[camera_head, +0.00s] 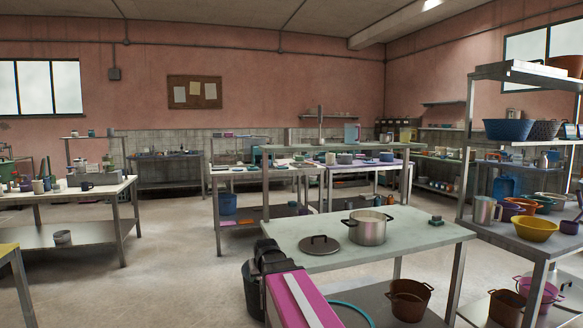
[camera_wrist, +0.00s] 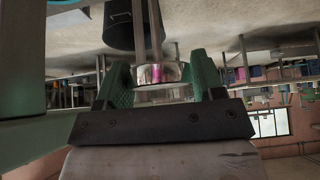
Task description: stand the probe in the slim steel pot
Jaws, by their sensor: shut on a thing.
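A steel pot (camera_head: 366,230) with two side handles stands open on the near pale-topped table in the head view. It is the only pot on that tabletop. In the wrist view, my gripper (camera_wrist: 159,78) has its green fingers closed on a shiny metal piece with a thin rod, which I take for the probe (camera_wrist: 158,73). The rod points away from the palm. In the head view my pink arm is at the table's near left edge; the fingers and probe cannot be made out there. The pot's inside is mostly hidden.
A dark lid (camera_head: 320,244) lies left of the pot, and a small dark green object (camera_head: 436,220) lies to its right. A black bin (camera_head: 252,290) stands on the floor by the table's left end. A loaded shelf rack (camera_head: 500,234) stands close on the right.

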